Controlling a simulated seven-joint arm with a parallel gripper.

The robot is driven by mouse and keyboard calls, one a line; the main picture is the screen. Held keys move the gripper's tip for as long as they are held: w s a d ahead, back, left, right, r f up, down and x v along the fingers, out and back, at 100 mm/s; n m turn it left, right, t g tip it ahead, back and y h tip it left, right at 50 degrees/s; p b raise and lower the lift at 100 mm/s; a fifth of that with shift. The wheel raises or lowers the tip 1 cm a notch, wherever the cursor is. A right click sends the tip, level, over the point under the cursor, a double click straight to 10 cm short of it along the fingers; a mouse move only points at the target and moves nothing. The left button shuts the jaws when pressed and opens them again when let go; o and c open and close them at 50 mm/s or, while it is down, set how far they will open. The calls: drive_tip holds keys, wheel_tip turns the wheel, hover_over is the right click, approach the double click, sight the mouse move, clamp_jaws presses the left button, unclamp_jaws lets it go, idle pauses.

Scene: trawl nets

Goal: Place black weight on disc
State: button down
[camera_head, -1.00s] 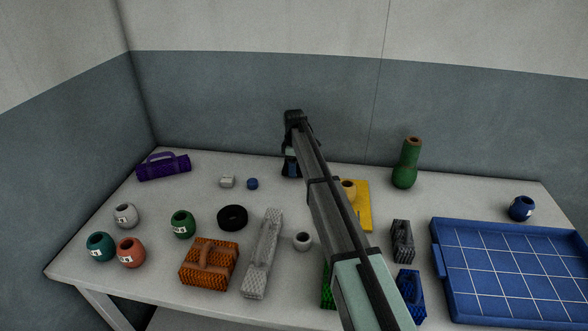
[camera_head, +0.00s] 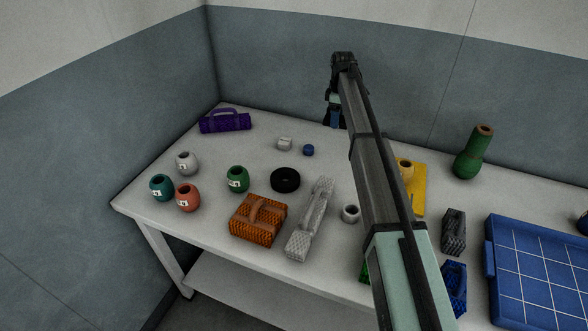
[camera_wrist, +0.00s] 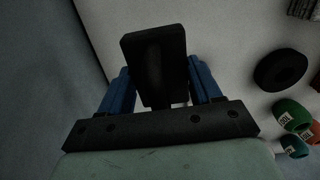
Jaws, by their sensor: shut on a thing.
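My gripper (camera_head: 336,118) is above the back of the table. In the wrist view my gripper (camera_wrist: 157,88) has its blue fingers shut on the black weight (camera_wrist: 155,60), a dark flat-faced block. In the head view I cannot make out the weight at the gripper. A black ring-shaped disc (camera_head: 285,180) lies flat on the table, to the left of and nearer than my gripper; it also shows at the right of the wrist view (camera_wrist: 280,69). A small blue puck (camera_head: 308,150) lies behind it. I cannot tell which of these two the task calls the disc.
A white block (camera_head: 285,144) is beside the puck. Green (camera_head: 237,179), red (camera_head: 188,198), teal and white pots stand at the left. Orange (camera_head: 258,221) and grey (camera_head: 310,220) net blocks are in front. A blue tray (camera_head: 491,262) is at right. My arm hides part of the table.

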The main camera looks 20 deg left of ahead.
drive_tip(key=s+a+r+n, duration=0.1)
drive_tip(key=s+a+r, duration=0.1)
drive_tip(key=s+a, duration=0.55)
hover_over(285, 177)
drive_tip(key=shift+w+a+r+m, duration=0.1)
drive_tip(key=shift+r+m, duration=0.25)
drive_tip(key=shift+m, duration=0.35)
drive_tip(key=shift+f, duration=4.95)
drive_tip(key=shift+f, duration=0.2)
drive_tip(key=shift+c, duration=1)
unclamp_jaws()
